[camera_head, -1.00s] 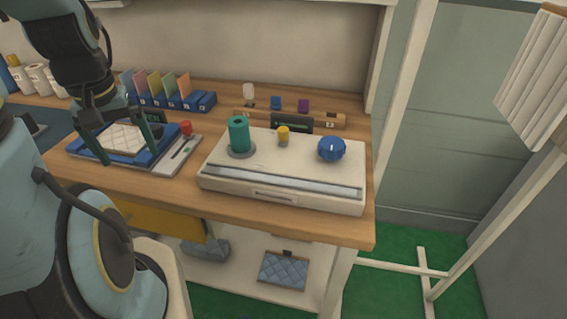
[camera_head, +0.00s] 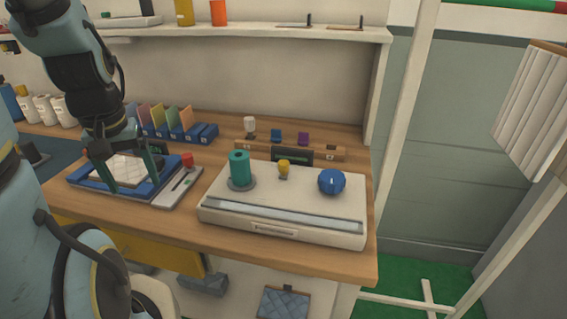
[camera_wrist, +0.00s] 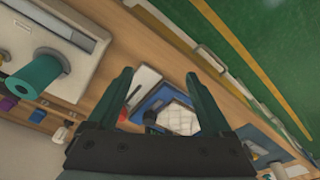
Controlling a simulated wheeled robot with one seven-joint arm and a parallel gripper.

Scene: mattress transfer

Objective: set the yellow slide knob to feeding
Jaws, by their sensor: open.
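The yellow knob (camera_head: 284,167) stands on top of the cream machine (camera_head: 330,207), between a teal spool (camera_head: 239,168) and a blue round knob (camera_head: 332,181). Any marking for feeding is too small to read. My gripper (camera_head: 130,184) is open and empty, over the blue tray (camera_head: 92,184) with a quilted white pad (camera_head: 114,168), left of the machine. In the wrist view my gripper (camera_wrist: 168,82) has its fingers spread on either side of the blue tray (camera_wrist: 157,101) and pad (camera_wrist: 178,119). The teal spool (camera_wrist: 38,77) shows at left there; the yellow knob is not clearly seen.
A grey panel with a red knob (camera_head: 187,159) lies between tray and machine. Behind are a rack of coloured cards (camera_head: 171,125) and a wooden strip (camera_head: 326,152) with small coloured blocks. A shelf (camera_head: 260,34) hangs above. A white pleated object (camera_head: 533,112) hangs at right.

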